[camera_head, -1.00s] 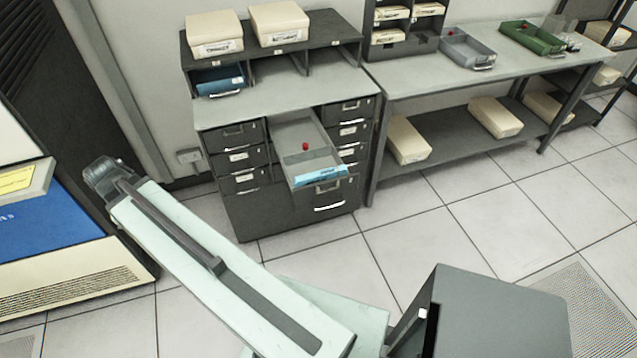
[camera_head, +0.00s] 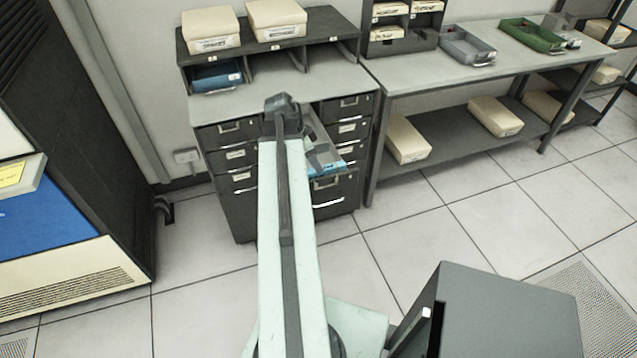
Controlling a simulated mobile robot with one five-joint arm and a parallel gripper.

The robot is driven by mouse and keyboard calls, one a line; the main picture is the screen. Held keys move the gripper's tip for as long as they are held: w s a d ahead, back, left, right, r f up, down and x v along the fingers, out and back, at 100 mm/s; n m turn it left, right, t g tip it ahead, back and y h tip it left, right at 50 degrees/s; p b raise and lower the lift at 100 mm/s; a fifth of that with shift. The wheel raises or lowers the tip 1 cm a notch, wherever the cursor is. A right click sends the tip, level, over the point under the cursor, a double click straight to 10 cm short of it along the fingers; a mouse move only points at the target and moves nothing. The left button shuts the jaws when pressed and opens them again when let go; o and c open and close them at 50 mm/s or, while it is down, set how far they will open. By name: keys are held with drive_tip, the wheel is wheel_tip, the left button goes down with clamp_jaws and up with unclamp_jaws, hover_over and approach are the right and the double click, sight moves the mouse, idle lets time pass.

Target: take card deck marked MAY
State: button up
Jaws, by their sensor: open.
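An open drawer (camera_head: 345,150) sticks out of the dark cabinet. A light-blue strip, perhaps a card deck (camera_head: 340,166), lies at the drawer's front end. No MAY marking can be read at this size. My arm reaches up to the cabinet and covers the drawer's left part. My gripper (camera_head: 319,164) is a small dark shape over the drawer, close to the blue strip. Its jaws are open, with nothing seen in them. I cannot tell whether it touches the strip. The red knob inside the drawer is hidden.
Closed drawers flank the open one. Cream boxes (camera_head: 209,30) and a blue tray (camera_head: 216,77) stand on the cabinet's rack. At right, a grey bench (camera_head: 420,70) carries a grey tray (camera_head: 467,46) and a green tray (camera_head: 531,36).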

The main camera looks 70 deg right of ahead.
drive_tip(key=shift+f, duration=0.15)
drive_tip(key=b+x, duration=0.4)
drive_tip(key=x, duration=0.1)
drive_tip(key=shift+a+f+b, duration=0.1)
drive_tip(key=shift+f+b, duration=0.15)
drive_tip(key=shift+b, duration=0.15)
drive_tip(key=shift+r, duration=0.2)
clamp_jaws()
